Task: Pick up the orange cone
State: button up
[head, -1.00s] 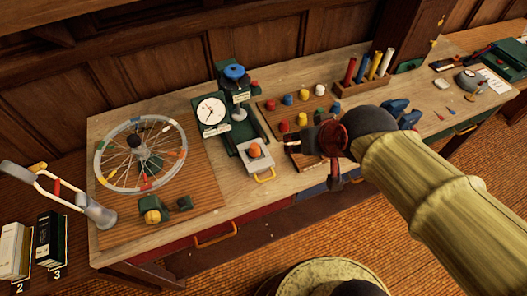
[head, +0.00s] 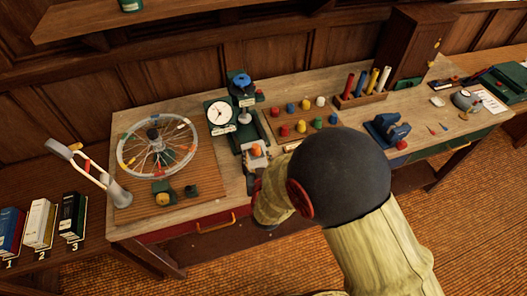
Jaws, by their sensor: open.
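The orange cone (head: 257,149) is a small orange piece on the pale platform (head: 255,162) of the dark green weighing device, near the table's middle. Only its rounded top part shows clearly. My gripper (head: 256,181) is a small dark shape just in front of and below the platform, mostly hidden by my own arm. It is open, and I see nothing between its fingers. The cone appears clear of it, though the exact gap cannot be told.
A spoked wheel (head: 157,147) on a wooden board lies left. The dial (head: 220,115) and blue-topped post (head: 241,82) stand behind the cone. A board of coloured pegs (head: 302,128) is right, with a blue vice (head: 387,130) beyond.

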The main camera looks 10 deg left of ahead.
aim_at(256, 149)
jog(key=b+x, duration=0.1)
jog(key=x, duration=0.6)
jog(key=shift+w+f, duration=0.2)
jog(key=shift+w, duration=0.05)
grip_shut()
dwell(0.6)
